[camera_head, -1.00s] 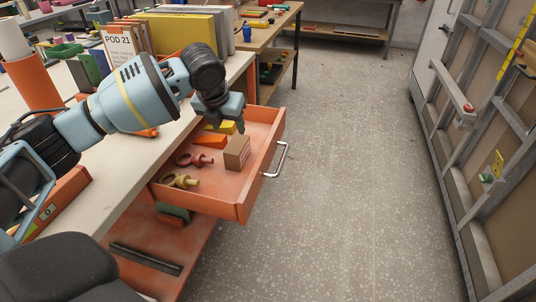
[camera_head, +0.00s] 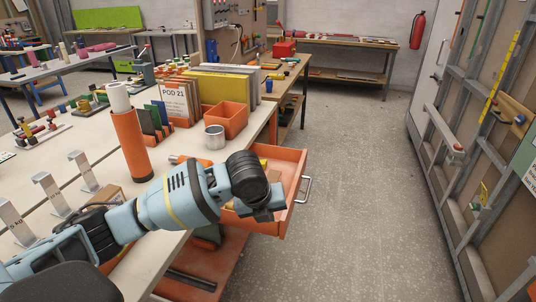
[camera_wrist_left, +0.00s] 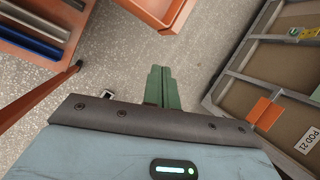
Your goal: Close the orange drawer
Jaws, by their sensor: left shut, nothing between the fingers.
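The orange drawer (camera_head: 293,200) stands pulled out from the workbench in the head view. Its metal handle (camera_head: 304,188) is on the front panel, facing the aisle. My left gripper (camera_head: 268,214) is over the drawer's near front part, and the arm hides much of the inside. I cannot tell whether the gripper touches the drawer. In the left wrist view its green fingers (camera_wrist_left: 161,88) are together with nothing between them. A small metal piece at the gripper's left edge there may be the handle. My right gripper is out of view.
The workbench (camera_head: 75,232) carries an orange bin (camera_head: 226,120), a metal can (camera_head: 214,137) and an orange cylinder (camera_head: 130,145). The aisle floor (camera_head: 360,200) right of the drawer is clear. A framed wall panel (camera_head: 480,140) bounds it on the right.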

